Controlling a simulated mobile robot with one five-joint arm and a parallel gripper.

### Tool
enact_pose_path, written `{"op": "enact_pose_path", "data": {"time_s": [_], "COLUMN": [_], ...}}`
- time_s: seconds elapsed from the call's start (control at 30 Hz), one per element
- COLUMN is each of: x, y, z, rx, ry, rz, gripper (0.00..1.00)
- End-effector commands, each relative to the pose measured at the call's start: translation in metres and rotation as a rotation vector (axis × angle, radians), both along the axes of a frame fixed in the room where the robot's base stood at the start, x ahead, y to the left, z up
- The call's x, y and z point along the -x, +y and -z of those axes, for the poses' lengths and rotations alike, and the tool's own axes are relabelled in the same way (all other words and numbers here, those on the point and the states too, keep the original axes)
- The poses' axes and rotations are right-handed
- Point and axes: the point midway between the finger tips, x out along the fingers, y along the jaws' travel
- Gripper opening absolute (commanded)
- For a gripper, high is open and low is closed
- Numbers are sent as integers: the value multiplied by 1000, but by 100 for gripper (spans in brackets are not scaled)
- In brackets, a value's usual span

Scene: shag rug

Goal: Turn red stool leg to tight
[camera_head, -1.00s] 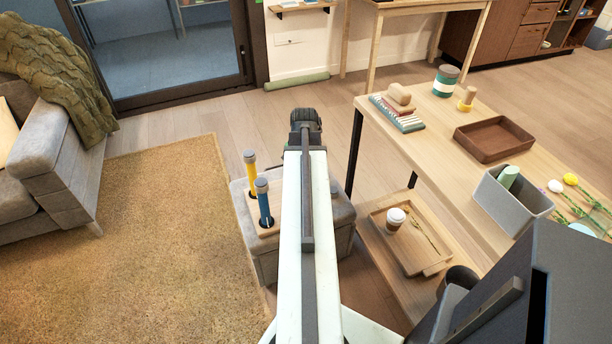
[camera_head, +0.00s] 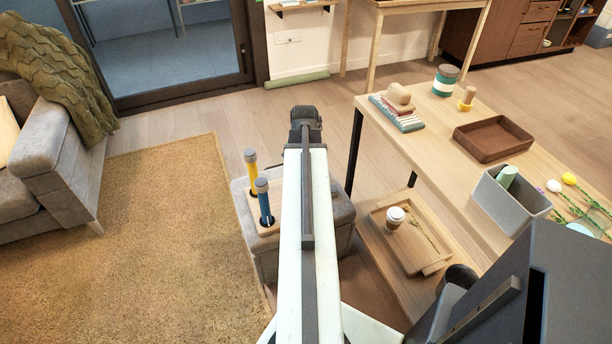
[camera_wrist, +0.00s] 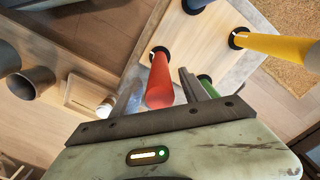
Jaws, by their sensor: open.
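The red stool leg (camera_wrist: 160,78) stands in a dark round socket in the wooden plate (camera_wrist: 205,52) of the upturned stool. In the wrist view, my gripper (camera_wrist: 163,84) is open, with one finger on each side of the red leg. I cannot tell whether either finger touches it. The blue leg (camera_head: 264,203) and yellow leg (camera_head: 251,170) stand in their sockets on the grey stool (camera_head: 342,215). A green leg (camera_wrist: 208,86) shows partly behind the right finger. In the head view, my arm hides the red and green legs.
A wooden table (camera_head: 437,132) with a brown tray (camera_head: 494,139) and a grey bin (camera_head: 512,200) stands right of the stool. Its lower shelf holds a wooden tray and a cup (camera_head: 396,217). A tan rug (camera_head: 150,230) and sofa (camera_head: 60,165) lie left.

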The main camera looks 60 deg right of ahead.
Motion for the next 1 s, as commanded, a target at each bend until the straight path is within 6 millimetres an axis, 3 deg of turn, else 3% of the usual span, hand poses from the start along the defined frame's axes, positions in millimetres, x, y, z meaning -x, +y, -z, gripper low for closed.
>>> {"op": "enact_pose_path", "data": {"time_s": [0.3,0.4,1.0], "x": [2,2,-4], "y": [0,0,3], "z": [-62,-73,-76], "rx": [0,-1,-1], "ry": [0,0,0], "rz": [0,0,-11], "gripper": [52,52,52]}}
